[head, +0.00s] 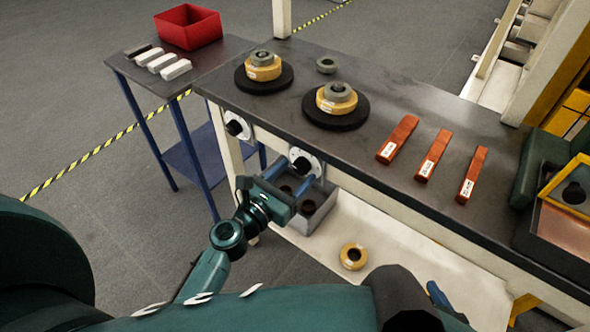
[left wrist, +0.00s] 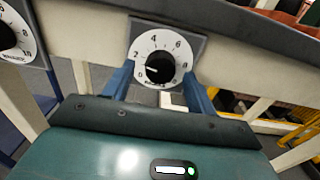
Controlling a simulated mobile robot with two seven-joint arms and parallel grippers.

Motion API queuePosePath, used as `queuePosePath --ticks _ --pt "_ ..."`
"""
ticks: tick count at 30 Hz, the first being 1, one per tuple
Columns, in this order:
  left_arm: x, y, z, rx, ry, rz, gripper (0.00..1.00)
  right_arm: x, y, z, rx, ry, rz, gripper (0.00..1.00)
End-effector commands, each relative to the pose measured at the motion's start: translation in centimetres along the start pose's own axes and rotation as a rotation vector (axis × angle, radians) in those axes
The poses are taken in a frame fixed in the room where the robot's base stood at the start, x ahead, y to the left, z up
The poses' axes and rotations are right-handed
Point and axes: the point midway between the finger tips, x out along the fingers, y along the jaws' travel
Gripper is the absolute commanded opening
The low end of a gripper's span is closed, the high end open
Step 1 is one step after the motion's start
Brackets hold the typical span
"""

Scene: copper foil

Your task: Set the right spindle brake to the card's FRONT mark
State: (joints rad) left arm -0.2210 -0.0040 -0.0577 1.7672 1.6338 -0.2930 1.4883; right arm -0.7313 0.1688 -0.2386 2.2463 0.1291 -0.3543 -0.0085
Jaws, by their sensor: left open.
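The right spindle brake is a round white numbered dial with a black knob (head: 301,164) on the bench's front edge. It also shows large in the left wrist view (left wrist: 160,60). Its white pointer mark faces left, toward the low numbers near 2. My left gripper (head: 288,180) is open in front of this dial. Its two blue fingers (left wrist: 160,88) stand left and right below the knob, apparently not gripping it. The left brake dial (head: 236,127) is beside it. I cannot make out a card with a FRONT mark. My right gripper shows only as a blue finger (head: 437,293) at the bottom.
Two copper-coloured rolls (head: 263,69) (head: 338,97) sit on black discs on the bench (head: 400,160). Several orange labelled bars (head: 432,155) lie to the right. A grey bin (head: 318,214) is under the dial, near my left gripper. A loose ring (head: 353,256) lies on the lower shelf.

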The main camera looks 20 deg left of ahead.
Motion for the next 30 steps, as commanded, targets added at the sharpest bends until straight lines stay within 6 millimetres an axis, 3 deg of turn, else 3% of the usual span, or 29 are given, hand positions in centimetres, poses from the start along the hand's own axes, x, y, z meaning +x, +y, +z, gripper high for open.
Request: queuePosePath --ticks 12,27,30 --pt "0.9 -0.03 -0.02 0.0 0.0 0.0 0.57 0.09 -0.04 0.27 0.003 -0.008 -0.001 0.7" --pt "0.87 -0.03 -0.01 0.001 0.0 0.0 0.16 0.26 0.01 -0.1 0.0 0.001 -0.001 0.7" --pt "0.87 -0.03 -0.02 0.001 0.0 -0.001 0.12 0.25 0.01 -0.13 0.0 0.002 -0.001 0.7"
